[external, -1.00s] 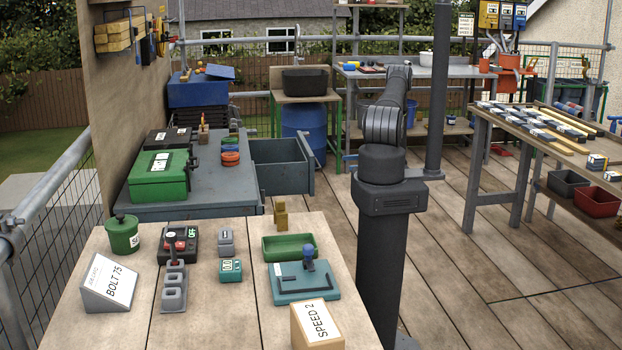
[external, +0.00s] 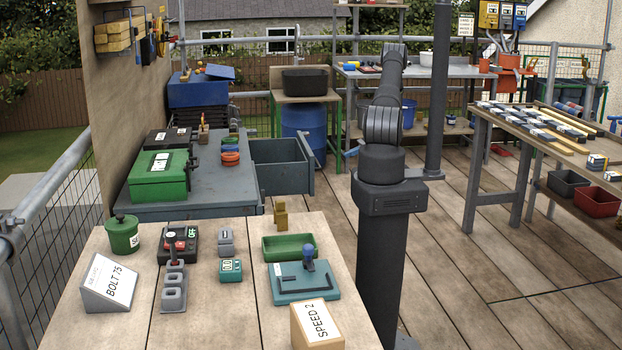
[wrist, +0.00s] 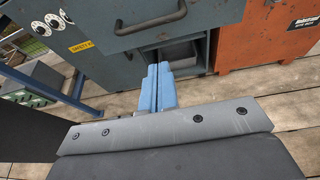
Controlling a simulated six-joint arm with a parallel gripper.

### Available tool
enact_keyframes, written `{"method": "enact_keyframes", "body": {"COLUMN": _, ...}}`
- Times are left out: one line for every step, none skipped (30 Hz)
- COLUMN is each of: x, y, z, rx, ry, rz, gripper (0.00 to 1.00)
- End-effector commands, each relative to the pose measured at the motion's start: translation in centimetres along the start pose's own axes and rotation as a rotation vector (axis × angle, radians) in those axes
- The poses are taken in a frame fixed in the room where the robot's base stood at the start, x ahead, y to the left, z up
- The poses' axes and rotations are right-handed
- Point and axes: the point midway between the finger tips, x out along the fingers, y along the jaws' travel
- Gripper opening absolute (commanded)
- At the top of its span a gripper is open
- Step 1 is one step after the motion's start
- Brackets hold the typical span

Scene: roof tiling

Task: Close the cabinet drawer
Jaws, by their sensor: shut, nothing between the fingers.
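The cabinet is a grey-blue unit with a flat top in the external view. Its drawer (external: 282,166) stands pulled out to the right, with the inside showing. In the wrist view a dark grey-blue front with a curved bar handle (wrist: 152,20) fills the top middle. My gripper (wrist: 157,68) has blue fingers pressed together, with nothing between them. In the picture its tips lie just below the handle and the lower edge of that front. I cannot tell whether they touch it. In the external view my arm hides most of the gripper.
An orange cabinet (wrist: 262,35) stands at the right in the wrist view. A green case (external: 160,176) lies on the cabinet top. A blue barrel (external: 304,128) stands behind the drawer. A front bench (external: 200,325) holds several items. Plank floor at the right is clear.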

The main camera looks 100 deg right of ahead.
Motion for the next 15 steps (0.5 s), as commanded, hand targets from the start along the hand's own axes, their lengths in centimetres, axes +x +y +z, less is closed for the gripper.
{"method": "enact_keyframes", "body": {"x": -0.4, "y": -0.4, "z": 1.0, "rx": -0.007, "ry": 0.065, "rz": -0.001, "gripper": 0.00}}
{"method": "enact_keyframes", "body": {"x": -0.6, "y": -0.6, "z": 1.4, "rx": -0.006, "ry": 0.104, "rz": -0.003, "gripper": 0.00}}
{"method": "enact_keyframes", "body": {"x": -0.8, "y": -0.8, "z": 1.9, "rx": -0.007, "ry": 0.151, "rz": -0.008, "gripper": 0.00}}
{"method": "enact_keyframes", "body": {"x": -1.1, "y": -1.0, "z": 2.2, "rx": -0.007, "ry": 0.184, "rz": -0.012, "gripper": 0.00}}
{"method": "enact_keyframes", "body": {"x": -1.3, "y": -1.2, "z": 2.5, "rx": -0.009, "ry": 0.212, "rz": -0.017, "gripper": 0.00}}
{"method": "enact_keyframes", "body": {"x": -1.5, "y": -1.3, "z": 2.8, "rx": -0.009, "ry": 0.247, "rz": -0.021, "gripper": 0.00}}
{"method": "enact_keyframes", "body": {"x": -1.6, "y": -1.4, "z": 3.0, "rx": -0.011, "ry": 0.269, "rz": -0.026, "gripper": 0.00}}
{"method": "enact_keyframes", "body": {"x": -1.8, "y": -1.5, "z": 3.2, "rx": -0.012, "ry": 0.287, "rz": -0.030, "gripper": 0.00}}
{"method": "enact_keyframes", "body": {"x": -1.9, "y": -1.7, "z": 3.4, "rx": -0.013, "ry": 0.308, "rz": -0.035, "gripper": 0.00}}
{"method": "enact_keyframes", "body": {"x": -2.0, "y": -1.7, "z": 3.5, "rx": -0.013, "ry": 0.319, "rz": -0.037, "gripper": 0.00}}
{"method": "enact_keyframes", "body": {"x": -2.1, "y": -1.7, "z": 3.6, "rx": -0.013, "ry": 0.327, "rz": -0.039, "gripper": 0.00}}
{"method": "enact_keyframes", "body": {"x": -2.0, "y": -1.8, "z": 3.6, "rx": -0.013, "ry": 0.335, "rz": -0.041, "gripper": 0.00}}
{"method": "enact_keyframes", "body": {"x": -1.9, "y": -1.8, "z": 3.5, "rx": -0.013, "ry": 0.338, "rz": -0.042, "gripper": 0.00}}
{"method": "enact_keyframes", "body": {"x": -1.7, "y": -1.8, "z": 3.5, "rx": -0.013, "ry": 0.339, "rz": -0.042, "gripper": 0.00}}
{"method": "enact_keyframes", "body": {"x": -1.4, "y": -1.8, "z": 3.4, "rx": -0.012, "ry": 0.339, "rz": -0.041, "gripper": 0.00}}
